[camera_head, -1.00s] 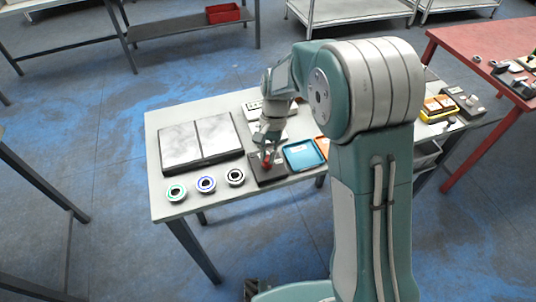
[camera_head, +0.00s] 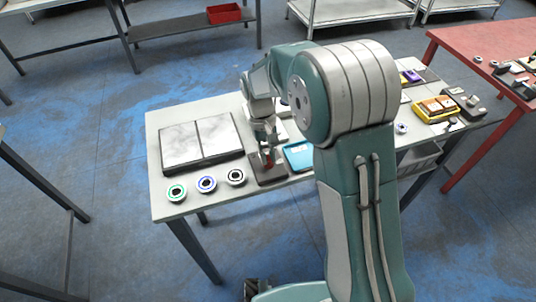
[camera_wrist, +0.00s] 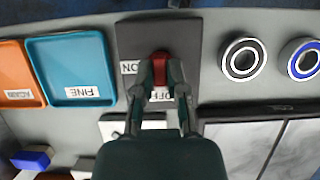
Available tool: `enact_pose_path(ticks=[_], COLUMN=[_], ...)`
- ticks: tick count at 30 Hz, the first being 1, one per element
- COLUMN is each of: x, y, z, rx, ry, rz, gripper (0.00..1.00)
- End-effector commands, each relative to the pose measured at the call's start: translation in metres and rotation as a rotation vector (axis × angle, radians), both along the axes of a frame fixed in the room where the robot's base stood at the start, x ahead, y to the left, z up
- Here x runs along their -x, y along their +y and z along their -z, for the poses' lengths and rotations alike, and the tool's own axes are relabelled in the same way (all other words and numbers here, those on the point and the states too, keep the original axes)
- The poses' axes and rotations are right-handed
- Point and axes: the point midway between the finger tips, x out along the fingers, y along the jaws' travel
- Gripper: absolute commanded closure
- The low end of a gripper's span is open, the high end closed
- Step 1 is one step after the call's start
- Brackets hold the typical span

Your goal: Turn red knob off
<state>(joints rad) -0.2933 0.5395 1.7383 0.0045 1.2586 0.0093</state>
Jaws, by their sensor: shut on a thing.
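The red knob (camera_wrist: 160,68) sits on a dark plate (camera_wrist: 188,38) with white labels, one reading ON at its left and one, partly covered, reading OFF below it in the wrist view. My gripper (camera_wrist: 160,84) is shut on the red knob, with a finger on each side of it. In the head view my gripper (camera_head: 268,155) reaches down over the dark plate (camera_head: 268,174) near the table's front edge, and the knob is mostly hidden between the fingers.
A blue tray (camera_wrist: 70,62) labelled FINE and an orange tray (camera_wrist: 14,80) lie beside the plate. Several ring-shaped bearings (camera_head: 206,184) stand on the other side. A dark board with two grey panels (camera_head: 181,144) lies behind them.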

Motion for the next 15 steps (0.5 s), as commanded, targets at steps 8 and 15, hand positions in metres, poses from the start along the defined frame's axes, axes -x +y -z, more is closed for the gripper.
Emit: enact_pose_path(ticks=[8,15], x=[-0.0033,-0.0034], y=[0.0013,0.0012], z=[-0.0010,-0.0012], rx=[-0.004,-0.005], ry=[-0.013,-0.013], rz=[-0.016,-0.015], gripper=[1.00,0.74])
